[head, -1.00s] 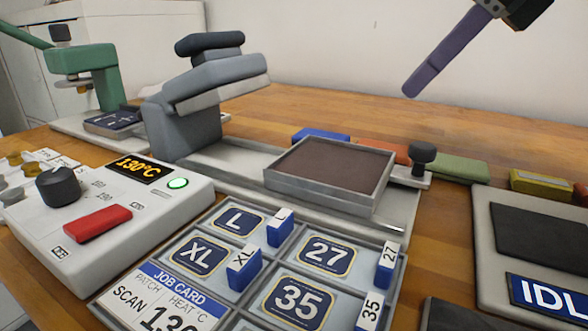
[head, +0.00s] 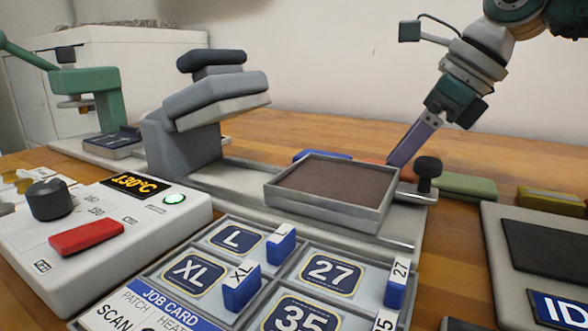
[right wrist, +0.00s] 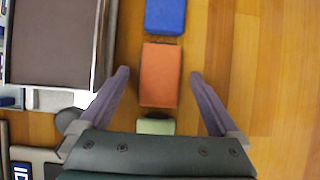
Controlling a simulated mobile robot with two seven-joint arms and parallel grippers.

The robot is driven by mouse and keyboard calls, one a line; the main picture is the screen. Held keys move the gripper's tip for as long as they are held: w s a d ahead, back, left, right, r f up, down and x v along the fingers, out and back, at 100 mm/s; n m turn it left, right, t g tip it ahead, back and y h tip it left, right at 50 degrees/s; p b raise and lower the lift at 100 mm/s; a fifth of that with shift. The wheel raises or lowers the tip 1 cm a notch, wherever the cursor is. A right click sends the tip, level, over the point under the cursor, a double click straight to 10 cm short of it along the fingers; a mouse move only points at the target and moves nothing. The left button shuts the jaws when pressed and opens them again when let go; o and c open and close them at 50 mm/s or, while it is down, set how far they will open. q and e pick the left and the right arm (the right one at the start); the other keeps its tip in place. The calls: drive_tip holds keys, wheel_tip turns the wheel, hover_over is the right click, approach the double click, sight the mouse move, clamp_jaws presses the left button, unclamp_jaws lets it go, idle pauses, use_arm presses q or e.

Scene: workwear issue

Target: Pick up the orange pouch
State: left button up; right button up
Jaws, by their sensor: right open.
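The orange pouch (right wrist: 160,76) lies on the wooden table, between the two fingers of my right gripper (right wrist: 159,74) as seen in the right wrist view. The fingers stand apart on either side of it, with a gap on both sides. In the head view my right gripper (head: 396,162) comes down from the upper right behind the tray-like press bed, and the pouch is mostly hidden there. My left gripper is not in view.
A blue pouch (right wrist: 165,15) and a green pouch (right wrist: 155,126) lie in line with the orange one. The heat press bed (head: 330,190) and its dark knob (head: 428,168) stand close beside the gripper. Bare table lies right in the wrist view.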

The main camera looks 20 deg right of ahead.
drive_tip(key=c, duration=1.4)
